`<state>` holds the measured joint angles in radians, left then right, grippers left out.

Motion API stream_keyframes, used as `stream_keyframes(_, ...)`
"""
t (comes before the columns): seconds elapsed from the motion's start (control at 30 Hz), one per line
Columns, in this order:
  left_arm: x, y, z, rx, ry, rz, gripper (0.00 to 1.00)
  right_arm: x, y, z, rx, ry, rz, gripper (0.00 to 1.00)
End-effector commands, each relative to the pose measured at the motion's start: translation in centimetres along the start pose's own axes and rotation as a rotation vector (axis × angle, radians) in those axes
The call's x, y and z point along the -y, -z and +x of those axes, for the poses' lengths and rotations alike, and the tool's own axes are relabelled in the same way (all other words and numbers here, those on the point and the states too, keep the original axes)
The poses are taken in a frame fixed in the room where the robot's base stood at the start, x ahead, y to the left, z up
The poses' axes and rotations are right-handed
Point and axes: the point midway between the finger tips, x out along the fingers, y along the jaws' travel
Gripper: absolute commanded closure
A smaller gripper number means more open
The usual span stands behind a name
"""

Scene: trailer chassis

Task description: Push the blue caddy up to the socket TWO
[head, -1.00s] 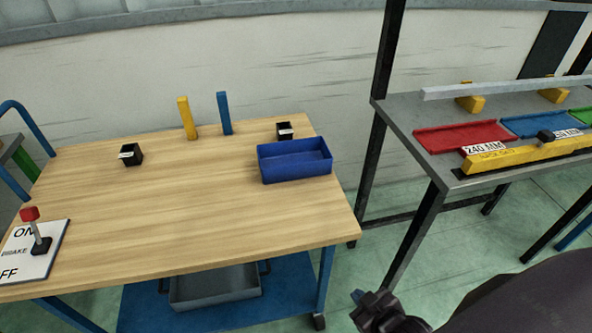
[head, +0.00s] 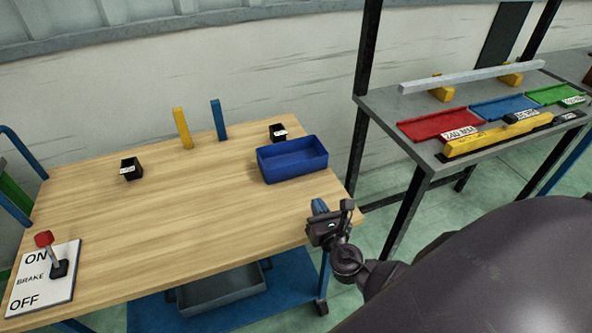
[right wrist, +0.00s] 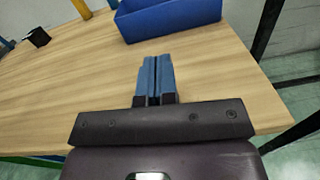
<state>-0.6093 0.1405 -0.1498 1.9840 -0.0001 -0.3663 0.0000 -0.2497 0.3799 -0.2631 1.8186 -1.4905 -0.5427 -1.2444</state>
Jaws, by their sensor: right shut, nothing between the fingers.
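The blue caddy (head: 292,168) is an open rectangular bin on the right part of the wooden table (head: 190,225). It also shows at the top of the right wrist view (right wrist: 168,22). One black socket (head: 278,136) with a white label stands behind the caddy, near the back edge. Another black socket (head: 127,174) stands to the left. Their labels are too small to read. My right gripper (head: 318,204) is shut and empty at the table's front right edge, on the near side of the caddy and apart from it. Its blue fingers point towards the caddy in the right wrist view (right wrist: 155,78). My left gripper is out of view.
A yellow post (head: 182,128) and a blue post (head: 218,120) stand at the table's back. A brake board (head: 38,291) with a red-knobbed lever is at the left front. A grey bench (head: 400,111) with coloured trays stands to the right. The table's middle is clear.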

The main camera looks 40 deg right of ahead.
Motion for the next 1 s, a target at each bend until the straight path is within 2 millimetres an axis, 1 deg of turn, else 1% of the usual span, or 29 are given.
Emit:
stream_keyframes(0.1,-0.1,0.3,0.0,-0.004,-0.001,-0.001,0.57,-0.4,0.2,0.4,0.005,-0.031,-0.072,1.0)
stream_keyframes(0.17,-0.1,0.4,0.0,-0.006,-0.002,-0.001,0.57,-0.4,0.3,0.8,0.006,-0.036,-0.084,1.0)
stream_keyframes(0.27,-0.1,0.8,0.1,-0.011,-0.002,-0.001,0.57,-0.5,0.1,1.8,0.008,-0.036,-0.084,1.0)
stream_keyframes(0.5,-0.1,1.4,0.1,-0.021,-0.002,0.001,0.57,-0.7,0.1,5.8,0.008,-0.036,-0.081,1.0)
stream_keyframes(0.8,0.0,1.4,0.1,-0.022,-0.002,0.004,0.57,-0.8,0.1,10.9,0.007,-0.035,-0.081,1.0)
stream_keyframes(1.0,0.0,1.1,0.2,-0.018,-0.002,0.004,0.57,-0.9,0.2,13.3,0.006,-0.034,-0.08,1.0)
